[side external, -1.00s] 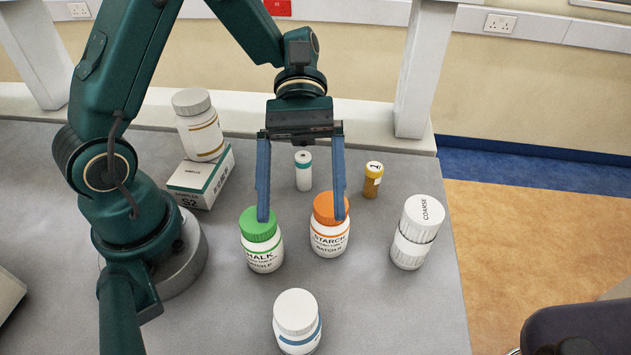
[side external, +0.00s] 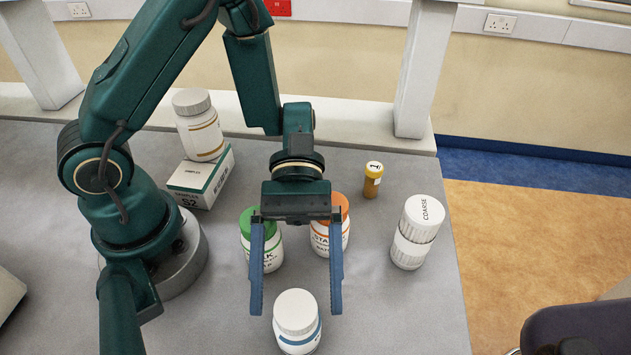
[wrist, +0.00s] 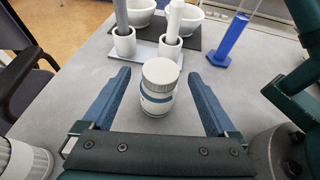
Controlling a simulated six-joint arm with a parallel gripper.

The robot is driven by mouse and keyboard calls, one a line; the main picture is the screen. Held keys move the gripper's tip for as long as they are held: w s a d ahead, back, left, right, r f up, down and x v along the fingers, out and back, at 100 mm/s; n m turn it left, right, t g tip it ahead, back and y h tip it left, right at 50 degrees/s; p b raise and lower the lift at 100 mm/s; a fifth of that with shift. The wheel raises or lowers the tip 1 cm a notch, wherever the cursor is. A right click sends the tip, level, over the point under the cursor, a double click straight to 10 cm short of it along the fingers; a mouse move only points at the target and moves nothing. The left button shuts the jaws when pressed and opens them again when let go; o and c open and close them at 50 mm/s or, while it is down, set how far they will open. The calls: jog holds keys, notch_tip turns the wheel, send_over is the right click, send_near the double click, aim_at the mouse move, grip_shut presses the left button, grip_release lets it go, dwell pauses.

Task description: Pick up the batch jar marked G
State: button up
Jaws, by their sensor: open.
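My gripper (side external: 296,311) is open and empty, its blue fingers pointing at the front of the bench. A white jar with a white lid and blue band (side external: 298,322) stands upright ahead of and between the fingertips. In the wrist view this jar (wrist: 157,90) is centred between the fingers, touching neither. Behind my gripper stand a green-lidded jar reading CHALK (side external: 246,222) and an orange-lidded jar reading STARCH (side external: 345,232), both partly covered by the gripper. I cannot read a letter G on any jar.
A ribbed jar marked COARSE (side external: 417,232) stands right, near the bench edge. An amber vial (side external: 373,180) stands behind it. Mortars (wrist: 125,42) and a blue-based cylinder (wrist: 222,52) stand beyond in the wrist view.

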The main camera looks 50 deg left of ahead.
aim_at(296, 322)
jog(key=shift+x, duration=1.35)
jog(key=shift+c, duration=0.3)
grip_shut()
jog(key=shift+r, duration=0.1)
